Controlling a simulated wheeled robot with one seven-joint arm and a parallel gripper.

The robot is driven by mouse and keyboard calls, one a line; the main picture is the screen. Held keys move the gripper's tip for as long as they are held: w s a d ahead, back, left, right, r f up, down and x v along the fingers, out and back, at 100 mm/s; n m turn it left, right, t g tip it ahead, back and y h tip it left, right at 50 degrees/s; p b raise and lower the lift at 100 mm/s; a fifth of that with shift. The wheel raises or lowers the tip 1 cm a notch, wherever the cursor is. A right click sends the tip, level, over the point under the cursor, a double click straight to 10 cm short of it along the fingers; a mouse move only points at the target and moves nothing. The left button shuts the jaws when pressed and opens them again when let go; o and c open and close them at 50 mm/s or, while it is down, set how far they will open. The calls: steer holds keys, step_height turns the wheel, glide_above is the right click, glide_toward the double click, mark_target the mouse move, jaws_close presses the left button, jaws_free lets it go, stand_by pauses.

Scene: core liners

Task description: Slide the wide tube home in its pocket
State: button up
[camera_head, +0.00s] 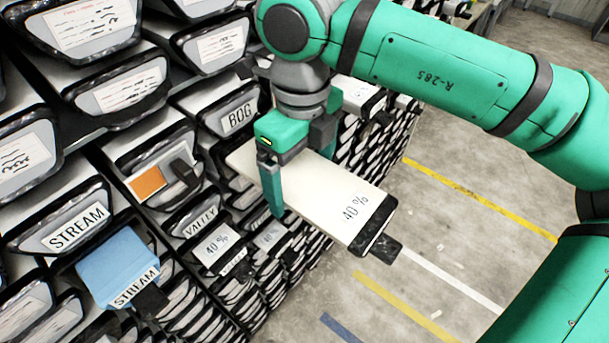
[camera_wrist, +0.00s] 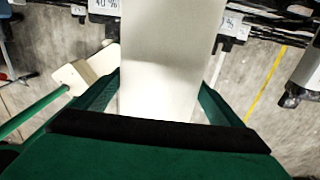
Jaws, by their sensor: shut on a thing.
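A long white tube (camera_head: 318,189) with a black end cap, a black pull tab and a "40 %" label is held level in front of the rack in the head view. My gripper (camera_head: 283,190) is shut on it, one finger along its near side. The tube's far end reaches toward the rack near the "BOG" label, and I cannot tell whether it is inside a pocket. In the wrist view the tube (camera_wrist: 160,65) runs up the middle between both green fingers. Its wide sides hide the pocket opening.
The rack (camera_head: 75,123) holds many labelled trays. A blue piece marked "STREAM" (camera_head: 117,264) sticks out at lower left, and a tray with an orange patch (camera_head: 147,184) is above it. A "40 %" label (camera_head: 217,246) sits below the tube. The floor (camera_head: 470,230) at right is open, with painted lines.

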steer(key=shift+w+a, duration=0.55)
steer(key=shift+a, duration=0.15)
steer(key=shift+w+a, duration=0.5)
steer(key=shift+a, duration=0.2)
stand_by(0.6)
steer(key=o, duration=1.8)
steer(key=shift+o, duration=0.2)
step_height(320, 180, up, 11)
steer(key=shift+c, duration=0.3)
